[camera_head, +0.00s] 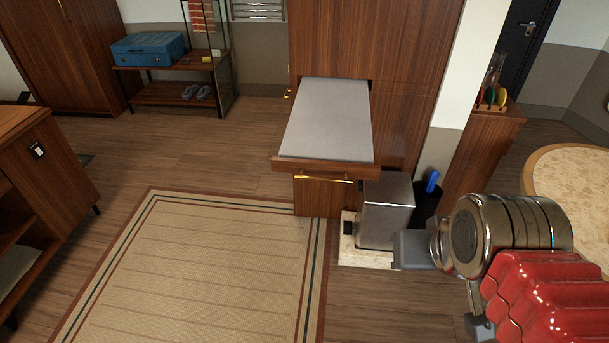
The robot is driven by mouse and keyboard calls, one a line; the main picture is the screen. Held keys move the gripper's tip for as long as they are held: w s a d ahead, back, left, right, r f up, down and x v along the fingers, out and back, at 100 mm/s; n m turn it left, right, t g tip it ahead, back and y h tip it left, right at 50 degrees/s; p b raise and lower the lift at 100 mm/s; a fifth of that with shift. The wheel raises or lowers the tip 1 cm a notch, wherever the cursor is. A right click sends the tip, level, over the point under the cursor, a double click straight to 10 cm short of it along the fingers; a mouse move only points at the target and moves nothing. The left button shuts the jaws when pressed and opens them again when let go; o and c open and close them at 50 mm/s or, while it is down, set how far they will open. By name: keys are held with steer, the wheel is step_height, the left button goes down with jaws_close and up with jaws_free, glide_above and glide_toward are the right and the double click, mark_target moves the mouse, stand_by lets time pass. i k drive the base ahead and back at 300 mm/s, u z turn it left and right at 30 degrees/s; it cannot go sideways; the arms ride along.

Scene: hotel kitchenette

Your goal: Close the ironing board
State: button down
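The ironing board (326,122) is a flat grey padded top pulled out of a tall wooden cabinet in the middle of the head view. It lies level and extends toward me, with its far end at the cabinet opening. Its wooden front panel (310,165) faces me, and a brass handle (325,178) shows just below it. My arm comes in from the lower right, with its grey end part (413,250) low and right of the board, apart from the handle. No fingertips can be made out, so I cannot tell whether my gripper is open.
A metallic box (388,208) stands by the cabinet's lower right, beside a dark bin (427,205) holding something blue. A striped beige rug (205,270) covers the floor in front. A wooden cabinet (50,175) stands at left, a round table (580,180) at right. The rug is clear.

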mark_target(329, 132)
steer(key=u, duration=0.3)
steer(key=i, duration=1)
steer(key=z, duration=1.4)
steer(key=k, duration=0.7)
